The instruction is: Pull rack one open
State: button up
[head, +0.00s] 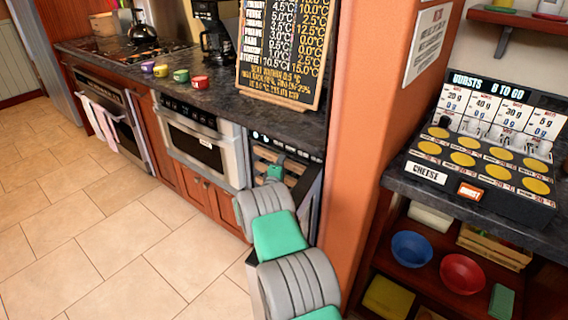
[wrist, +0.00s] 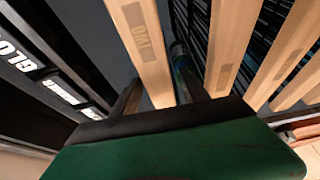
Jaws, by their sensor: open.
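The open-fronted rack unit (head: 316,172) is under the counter, right of the oven, with light wooden rack fronts (head: 265,153) inside. My arm hides its lower part in the head view. In the wrist view several wooden rack bars show; one bar (wrist: 140,40) carries a label that seems to read TWO. No label ONE is legible. My gripper (wrist: 156,75) is open, its dark fingers to either side of that labelled bar. I cannot tell whether they touch it. In the head view my gripper (head: 275,172) is small at the rack unit, fingertips unclear.
The steel oven (head: 200,150) stands left of the rack unit. An orange wall (head: 350,150) rises close on the right, with a shelf unit beyond it. A menu board (head: 285,50) stands on the counter above. Tiled floor (head: 110,220) at the left is clear.

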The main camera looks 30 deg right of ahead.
jog(key=shift+c, duration=0.3)
grip_shut()
dwell(0.3)
dwell(0.8)
